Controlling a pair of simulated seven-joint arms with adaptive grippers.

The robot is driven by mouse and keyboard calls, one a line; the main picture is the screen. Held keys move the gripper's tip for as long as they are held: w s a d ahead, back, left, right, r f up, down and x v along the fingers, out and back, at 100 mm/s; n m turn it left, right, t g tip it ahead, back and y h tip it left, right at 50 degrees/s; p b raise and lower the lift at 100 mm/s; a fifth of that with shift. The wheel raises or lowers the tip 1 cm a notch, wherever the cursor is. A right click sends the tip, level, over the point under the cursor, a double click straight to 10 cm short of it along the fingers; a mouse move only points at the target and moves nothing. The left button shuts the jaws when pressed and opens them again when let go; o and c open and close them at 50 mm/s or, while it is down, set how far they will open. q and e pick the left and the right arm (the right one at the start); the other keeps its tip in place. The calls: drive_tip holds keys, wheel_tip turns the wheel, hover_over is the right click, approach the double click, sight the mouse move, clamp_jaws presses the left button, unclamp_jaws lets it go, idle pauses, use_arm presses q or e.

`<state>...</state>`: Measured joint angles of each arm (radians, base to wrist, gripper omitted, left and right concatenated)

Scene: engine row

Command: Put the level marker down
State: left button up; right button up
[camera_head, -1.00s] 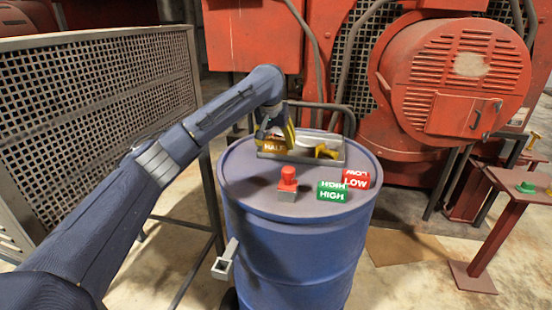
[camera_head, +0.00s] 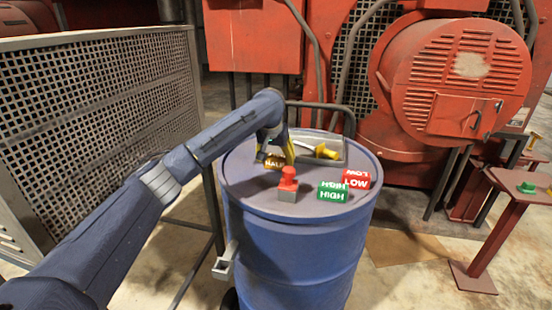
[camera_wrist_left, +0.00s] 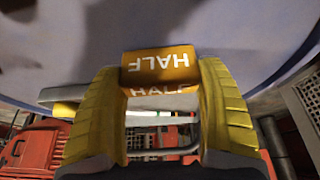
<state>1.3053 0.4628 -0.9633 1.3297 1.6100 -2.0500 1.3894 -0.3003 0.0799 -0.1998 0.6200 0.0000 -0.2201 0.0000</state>
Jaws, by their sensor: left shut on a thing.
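The green HIGH marker (camera_head: 332,193) and red LOW marker (camera_head: 356,179) stand close together on the right of the drum top. My right gripper is not in view.
A red button on a grey base (camera_head: 288,187) stands just in front of the held marker. A mesh fence (camera_head: 100,95) is at left; a red stand (camera_head: 510,200) is at right.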

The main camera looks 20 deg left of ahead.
use_arm(q)
drive_tip(key=shift+f, duration=0.15)
drive_tip(key=o, duration=1.3)
drive_tip(key=v, duration=1.2)
